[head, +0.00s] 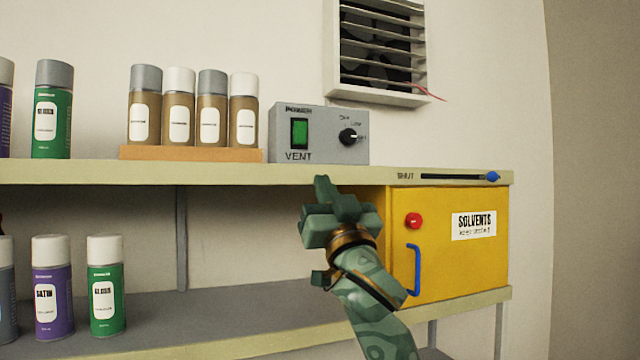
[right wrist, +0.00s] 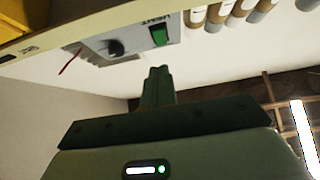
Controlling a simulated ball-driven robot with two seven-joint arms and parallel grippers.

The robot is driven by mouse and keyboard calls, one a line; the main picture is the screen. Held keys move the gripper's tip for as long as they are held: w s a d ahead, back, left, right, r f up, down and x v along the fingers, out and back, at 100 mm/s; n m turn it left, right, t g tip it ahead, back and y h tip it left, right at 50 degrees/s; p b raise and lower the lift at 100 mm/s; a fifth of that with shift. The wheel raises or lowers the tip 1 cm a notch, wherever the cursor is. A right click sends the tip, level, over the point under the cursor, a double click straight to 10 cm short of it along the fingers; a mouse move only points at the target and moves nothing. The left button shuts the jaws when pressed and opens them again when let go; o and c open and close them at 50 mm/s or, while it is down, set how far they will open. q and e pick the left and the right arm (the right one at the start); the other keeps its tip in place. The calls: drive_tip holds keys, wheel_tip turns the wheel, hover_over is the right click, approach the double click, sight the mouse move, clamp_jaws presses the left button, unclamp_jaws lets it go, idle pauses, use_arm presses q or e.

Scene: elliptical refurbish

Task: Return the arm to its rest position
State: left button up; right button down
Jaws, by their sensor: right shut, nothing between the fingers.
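My right gripper (head: 323,187) is in front of the shelf unit, just below the grey vent box (head: 318,148), with its arm coming up from the bottom of the head view. Its fingers are together and hold nothing. In the right wrist view the shut fingers (right wrist: 158,82) point up toward the upper shelf's edge, with the vent box (right wrist: 130,42) beyond them. My left gripper does not show in the head view.
The yellow solvents cabinet (head: 450,275), with a blue handle (head: 414,270) and red button (head: 414,220), stands right of the gripper. Spray cans (head: 146,105) line the upper shelf (head: 200,172); more stand on the lower shelf (head: 230,315). A louvred vent (head: 378,95) hangs above.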

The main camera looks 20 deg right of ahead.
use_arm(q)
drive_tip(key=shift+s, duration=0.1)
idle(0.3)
